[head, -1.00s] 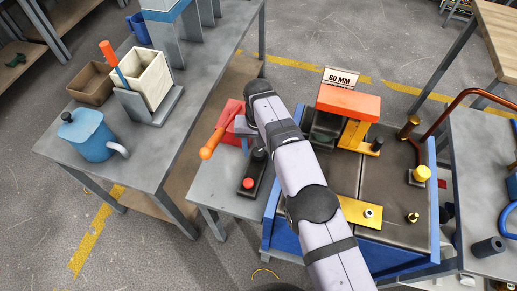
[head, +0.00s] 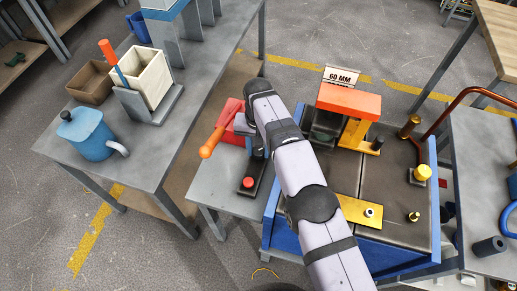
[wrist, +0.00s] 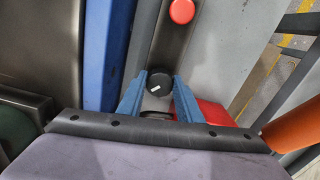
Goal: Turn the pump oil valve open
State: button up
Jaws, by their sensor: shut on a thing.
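The pump is a red body (head: 232,108) with an orange handle (head: 212,142), left of my wrist in the head view. The valve appears to be the round black knob (wrist: 159,82) with a white mark, on a dark strip beside the pump. My gripper (wrist: 159,80) has its two blue fingers on either side of this knob and is shut on it. The white mark lies at a slant. In the head view my gripper (head: 257,146) and wrist mostly hide the knob. A red button (head: 248,182) is on the same strip, and it also shows in the wrist view (wrist: 182,11).
An orange-topped press (head: 348,100) with a "60 MM" sign (head: 341,76) stands on the blue-edged cart right of my arm. A yellow plate (head: 360,211) and brass fittings (head: 413,216) lie there too. A blue can (head: 90,138) stands on the left bench.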

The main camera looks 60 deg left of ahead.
aim_at(258, 151)
jog(key=m, duration=0.5)
jog(key=shift+a+b, duration=0.1)
jog(key=shift+b, duration=0.2)
jog(key=shift+m, duration=2.2)
jog(key=o, duration=1)
jog(key=shift+o, duration=0.2)
jog(key=shift+r, duration=0.1)
jog(key=shift+r, duration=0.8)
notch_tip(258, 151, up, 6)
jog(key=p, duration=0.4)
jog(key=shift+f+p, duration=0.15)
jog(key=shift+p, duration=0.2)
